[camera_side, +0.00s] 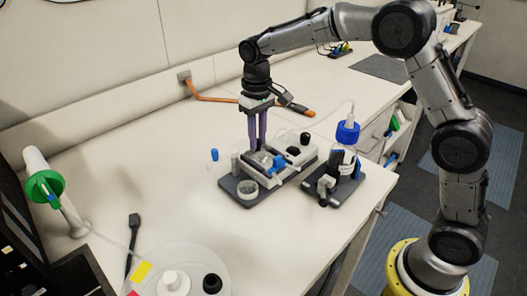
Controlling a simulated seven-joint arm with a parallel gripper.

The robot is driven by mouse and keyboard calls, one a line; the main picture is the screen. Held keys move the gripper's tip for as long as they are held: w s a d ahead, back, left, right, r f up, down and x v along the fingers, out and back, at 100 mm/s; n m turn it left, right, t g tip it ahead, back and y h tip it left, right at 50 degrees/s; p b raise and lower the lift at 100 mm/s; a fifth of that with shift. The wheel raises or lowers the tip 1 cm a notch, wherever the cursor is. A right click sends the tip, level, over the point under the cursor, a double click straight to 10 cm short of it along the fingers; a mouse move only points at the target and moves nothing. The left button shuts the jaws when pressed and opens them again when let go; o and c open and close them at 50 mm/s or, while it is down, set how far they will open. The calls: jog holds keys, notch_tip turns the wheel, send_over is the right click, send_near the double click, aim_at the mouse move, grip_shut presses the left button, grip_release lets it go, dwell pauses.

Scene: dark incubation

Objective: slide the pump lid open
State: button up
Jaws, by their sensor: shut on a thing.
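The pump (298,149) is a small white and dark device on a dark base plate (246,203) near the middle of the bench. It has a blue part (280,163) and a black knob on top. My gripper (257,148) points straight down with its purple fingers at the left part of the pump. The fingers are close together and shut on a small part there. That part is mostly hidden by the fingertips, so I cannot tell how far the lid is open.
A blue-capped bottle (346,148) with a tube stands right of the pump on its own dark plate. A green and white item (44,184) is at left, and a round white plate (180,272) is at the front.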

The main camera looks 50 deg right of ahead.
aim_at(248, 144)
jog(key=shift+w, duration=1.9)
jog(key=o, duration=0.7)
jog(key=shift+d, duration=0.1)
jog(key=shift+s, duration=0.1)
jog(key=shift+s, duration=2.95)
